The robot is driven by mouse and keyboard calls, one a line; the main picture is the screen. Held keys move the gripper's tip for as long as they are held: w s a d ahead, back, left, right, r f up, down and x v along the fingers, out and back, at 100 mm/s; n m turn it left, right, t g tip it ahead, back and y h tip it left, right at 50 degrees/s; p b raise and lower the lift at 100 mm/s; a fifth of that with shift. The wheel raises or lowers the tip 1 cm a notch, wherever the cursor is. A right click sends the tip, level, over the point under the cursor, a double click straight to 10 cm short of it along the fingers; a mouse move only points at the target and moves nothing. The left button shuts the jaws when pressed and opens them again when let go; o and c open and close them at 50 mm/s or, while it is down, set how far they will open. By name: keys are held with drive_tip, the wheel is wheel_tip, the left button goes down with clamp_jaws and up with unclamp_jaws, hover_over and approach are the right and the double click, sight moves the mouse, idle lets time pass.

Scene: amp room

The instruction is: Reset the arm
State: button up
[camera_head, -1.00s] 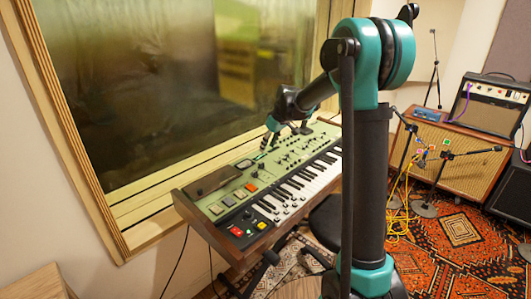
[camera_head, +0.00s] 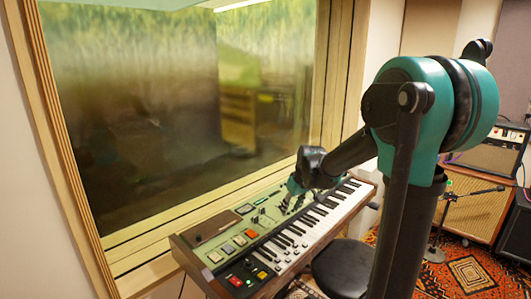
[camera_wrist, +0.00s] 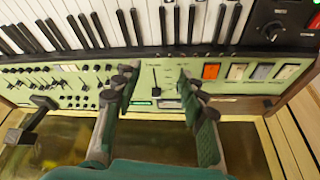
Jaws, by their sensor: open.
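My gripper (camera_head: 297,188) is over the green control panel of the keyboard (camera_head: 207,245), near its middle. In the wrist view my gripper (camera_wrist: 158,84) is open. Its two fingers are apart, with nothing held between them. Panel sliders and a small dark-framed switch area (camera_wrist: 156,91) show between the fingers. The white and black keys (camera_wrist: 90,28) run along the top of that view. In the head view my arm reaches from the right, bent at a large teal elbow. Part of the gripper is hidden by the wrist there. Whether the fingertips touch the panel I cannot tell.
A large window (camera_head: 170,110) in a wooden frame stands behind the keyboard. A dark round stool (camera_head: 342,267) is in front of it. An amplifier (camera_head: 473,205) and a microphone stand (camera_head: 445,205) stand at the right on a patterned red rug (camera_head: 463,272).

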drive_tip(key=s+d+f+m, duration=0.2)
drive_tip(key=s+d+f, duration=0.1)
drive_tip(key=s, duration=0.5)
drive_tip(key=s+d+f+m+h, duration=0.1)
drive_tip(key=s+d+f+m, duration=0.1)
drive_tip(key=s, duration=0.6)
drive_tip(key=s+d+f+m+h, duration=0.1)
drive_tip(key=s+d+f, duration=0.3)
drive_tip(key=s, duration=0.4)
drive_tip(key=shift+s+d+f+m+t, duration=0.15)
drive_tip(key=shift+s+d+m+t, duration=0.15)
drive_tip(key=shift+m, duration=0.1)
drive_tip(key=shift+w+a, duration=0.1)
idle(1.9)
